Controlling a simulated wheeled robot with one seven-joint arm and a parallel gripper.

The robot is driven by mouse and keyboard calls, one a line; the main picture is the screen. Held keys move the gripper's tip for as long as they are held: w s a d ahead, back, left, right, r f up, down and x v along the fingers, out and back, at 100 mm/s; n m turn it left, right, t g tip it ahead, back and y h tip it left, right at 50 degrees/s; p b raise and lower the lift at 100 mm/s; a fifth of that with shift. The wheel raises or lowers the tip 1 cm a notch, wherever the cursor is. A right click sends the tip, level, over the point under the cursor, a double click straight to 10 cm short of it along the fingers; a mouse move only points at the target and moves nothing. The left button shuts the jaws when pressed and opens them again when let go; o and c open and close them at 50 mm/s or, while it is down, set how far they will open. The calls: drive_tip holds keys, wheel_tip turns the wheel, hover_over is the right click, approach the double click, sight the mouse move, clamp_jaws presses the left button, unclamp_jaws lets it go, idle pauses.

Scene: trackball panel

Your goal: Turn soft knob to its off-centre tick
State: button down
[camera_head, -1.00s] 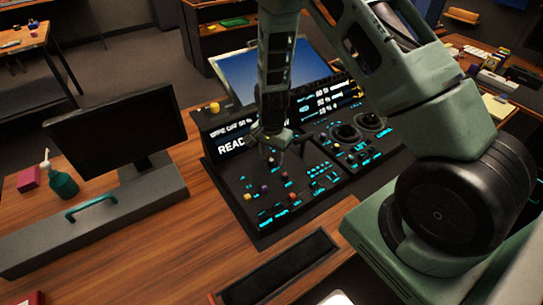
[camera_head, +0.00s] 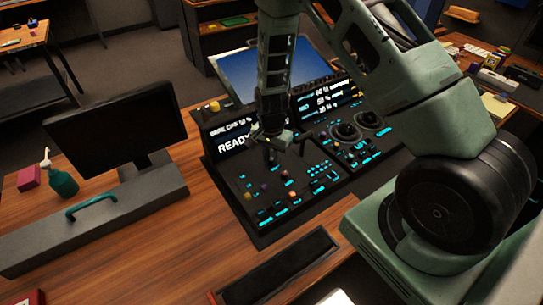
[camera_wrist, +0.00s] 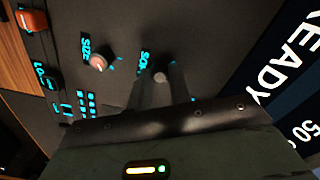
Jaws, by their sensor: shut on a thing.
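The soft knob (camera_wrist: 160,75) is a small pale round cap beside a cyan label that reads "SOF", its end covered by a finger. My gripper (camera_wrist: 161,82) is shut on this knob, with one dark finger on each side. A small cyan mark (camera_wrist: 194,99) shows just beyond the right finger; I cannot tell if it is the off-centre tick. The knob's pointer cannot be made out. In the head view my gripper (camera_head: 279,147) is down over the upper part of the black panel (camera_head: 232,176), and I cannot make out the knob there.
An orange control (camera_wrist: 33,21) is farther left. The "READY" display (camera_wrist: 285,60) rises behind the controls. A monitor (camera_head: 115,125) and green bottle (camera_head: 62,180) stand left of the panel.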

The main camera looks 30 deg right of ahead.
sight(271, 159)
drive_tip(key=n+b, duration=0.1)
drive_tip(key=n, duration=1)
drive_tip(key=shift+n+b, duration=0.3)
drive_tip(key=shift+n, duration=0.1)
idle(0.4)
drive_tip(key=c, duration=1.3)
unclamp_jaws()
wheel_tip(271, 159, up, 18)
drive_tip(key=shift+f+b, duration=0.25)
drive_tip(key=shift+b, duration=0.4)
